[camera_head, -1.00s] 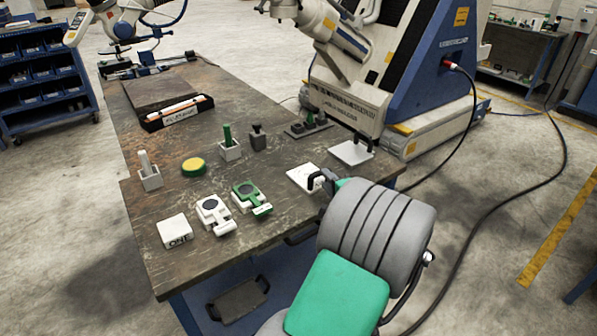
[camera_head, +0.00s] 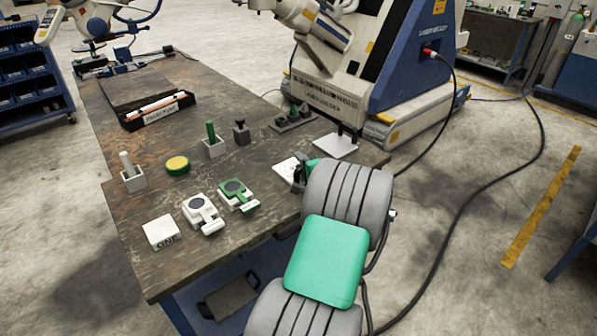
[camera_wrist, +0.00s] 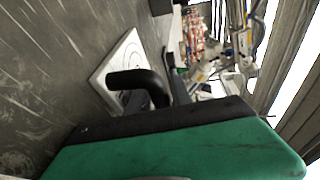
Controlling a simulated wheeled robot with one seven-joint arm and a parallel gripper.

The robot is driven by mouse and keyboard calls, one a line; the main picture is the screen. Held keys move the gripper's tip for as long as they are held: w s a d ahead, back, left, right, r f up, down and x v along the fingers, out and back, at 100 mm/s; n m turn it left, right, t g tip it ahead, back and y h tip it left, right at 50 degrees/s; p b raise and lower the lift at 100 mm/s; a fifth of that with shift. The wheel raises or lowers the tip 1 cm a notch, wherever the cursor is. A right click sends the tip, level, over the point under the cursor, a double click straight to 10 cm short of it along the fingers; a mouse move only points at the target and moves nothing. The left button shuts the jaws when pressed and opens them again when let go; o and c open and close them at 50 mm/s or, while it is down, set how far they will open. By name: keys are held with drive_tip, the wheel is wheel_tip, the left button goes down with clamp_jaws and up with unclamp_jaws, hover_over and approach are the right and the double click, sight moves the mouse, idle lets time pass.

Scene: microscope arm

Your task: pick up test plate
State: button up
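A flat white plate (camera_head: 286,170) with faint dark marks lies on the worn table near its right front edge. It fits the test plate, though I cannot read its marks. My gripper (camera_head: 299,178) is just right of this plate and hides part of it in the head view. In the wrist view the plate (camera_wrist: 122,62) lies flat beyond my dark gripper fingers (camera_wrist: 150,88). A finger overlaps its near part, and I cannot tell whether it touches. The fingers overlap each other, so their gap is unclear.
A second white plate with black uprights (camera_head: 335,146) stands behind, near a large machine (camera_head: 335,90). White and green fixtures (camera_head: 238,194), a white block (camera_head: 160,232), a yellow disc (camera_head: 177,165) and upright holders (camera_head: 213,146) stand to the left. The table's front edge is close.

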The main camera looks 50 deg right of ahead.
clamp_jaws()
idle(1.1)
drive_tip(key=shift+r, duration=0.1)
